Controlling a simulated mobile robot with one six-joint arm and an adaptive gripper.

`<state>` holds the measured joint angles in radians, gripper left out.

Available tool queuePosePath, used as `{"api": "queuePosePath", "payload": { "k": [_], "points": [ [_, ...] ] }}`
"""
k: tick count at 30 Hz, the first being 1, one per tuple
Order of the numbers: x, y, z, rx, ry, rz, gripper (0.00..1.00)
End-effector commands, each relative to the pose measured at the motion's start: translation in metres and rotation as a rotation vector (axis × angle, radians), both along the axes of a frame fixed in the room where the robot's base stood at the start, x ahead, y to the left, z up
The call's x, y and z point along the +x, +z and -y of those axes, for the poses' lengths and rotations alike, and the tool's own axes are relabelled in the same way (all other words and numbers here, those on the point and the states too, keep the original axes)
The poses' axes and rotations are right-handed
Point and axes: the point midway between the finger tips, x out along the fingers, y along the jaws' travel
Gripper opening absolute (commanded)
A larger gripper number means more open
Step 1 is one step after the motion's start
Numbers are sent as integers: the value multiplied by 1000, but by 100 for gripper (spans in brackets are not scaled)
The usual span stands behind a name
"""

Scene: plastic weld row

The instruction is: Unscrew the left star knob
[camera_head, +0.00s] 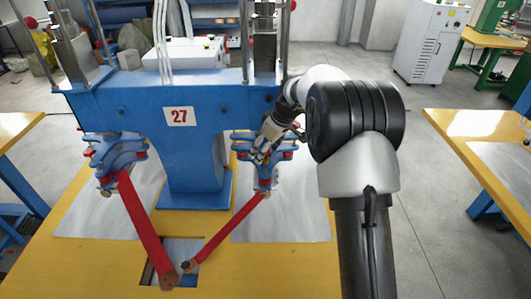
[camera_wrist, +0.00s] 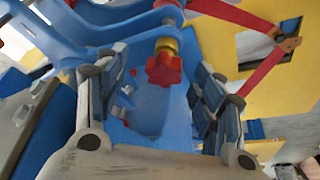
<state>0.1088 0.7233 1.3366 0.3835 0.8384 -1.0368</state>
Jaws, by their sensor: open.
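A red star knob (camera_wrist: 164,70) with a brass-coloured collar above it shows in the wrist view, against the blue machine body. My gripper (camera_wrist: 157,76) is open, with one finger on each side of the knob in the picture. I see no clear contact, and the depth gap is hard to judge. In the head view my gripper (camera_head: 266,142) is at the right-hand blue head (camera_head: 262,172) of the machine marked 27. Small red knobs show on that head's sides (camera_head: 287,155). Which one the wrist view shows, I cannot tell.
Red linkage bars (camera_head: 146,225) run from both heads down to a pivot over an opening in the yellow table (camera_head: 90,275). Grey sheets (camera_head: 290,212) lie under the heads. The blue column (camera_head: 195,150) stands between the heads. Another yellow table (camera_head: 455,130) is at right.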

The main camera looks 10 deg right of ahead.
Motion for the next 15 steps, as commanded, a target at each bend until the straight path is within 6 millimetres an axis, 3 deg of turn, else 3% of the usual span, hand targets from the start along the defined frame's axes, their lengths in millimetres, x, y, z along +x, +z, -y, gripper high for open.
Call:
{"api": "queuePosePath", "payload": {
  "k": [15],
  "points": [
    [1, 4, -4, -2, -566, -2, 62]
  ]
}}
